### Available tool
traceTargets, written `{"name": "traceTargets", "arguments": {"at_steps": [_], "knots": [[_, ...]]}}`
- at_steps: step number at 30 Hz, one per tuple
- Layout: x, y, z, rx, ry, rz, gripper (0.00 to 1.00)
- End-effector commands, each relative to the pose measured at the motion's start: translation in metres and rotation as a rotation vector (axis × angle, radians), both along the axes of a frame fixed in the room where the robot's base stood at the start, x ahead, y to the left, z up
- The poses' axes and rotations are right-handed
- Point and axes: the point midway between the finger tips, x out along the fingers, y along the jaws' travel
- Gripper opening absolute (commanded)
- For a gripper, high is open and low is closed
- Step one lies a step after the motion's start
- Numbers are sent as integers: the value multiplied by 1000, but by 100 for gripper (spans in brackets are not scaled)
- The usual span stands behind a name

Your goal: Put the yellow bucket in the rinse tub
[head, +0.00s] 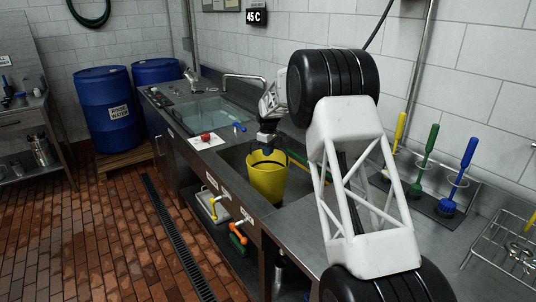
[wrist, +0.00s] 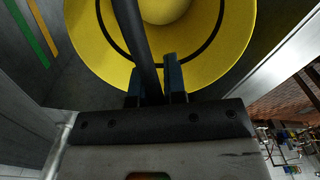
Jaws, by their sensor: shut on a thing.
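The yellow bucket (head: 266,182) hangs upright over the nearer, dark basin (head: 236,156) of the steel counter. My gripper (head: 266,148) is above the bucket. In the wrist view, my gripper's blue fingertips (wrist: 160,82) are shut on the bucket's dark handle (wrist: 134,36). The bucket's open yellow inside (wrist: 222,62) faces that camera, with a pale round patch at its bottom. A farther basin (head: 203,116) holds clear water, with a faucet over it. No readable label shows which basin is the rinse tub. The gap under the bucket is hard to judge.
Yellow, green and blue brushes (head: 447,207) stand at the right. A wire rack (head: 508,245) is at the near right.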

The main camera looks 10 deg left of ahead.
Motion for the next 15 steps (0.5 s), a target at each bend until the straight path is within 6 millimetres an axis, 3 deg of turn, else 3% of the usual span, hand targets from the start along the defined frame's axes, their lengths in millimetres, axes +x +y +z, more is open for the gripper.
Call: {"name": "traceTargets", "arguments": {"at_steps": [4, 15], "knots": [[0, 0, -12, 0, 0, 0, 0], [0, 0, -14, 0, 0, 0, 0]]}}
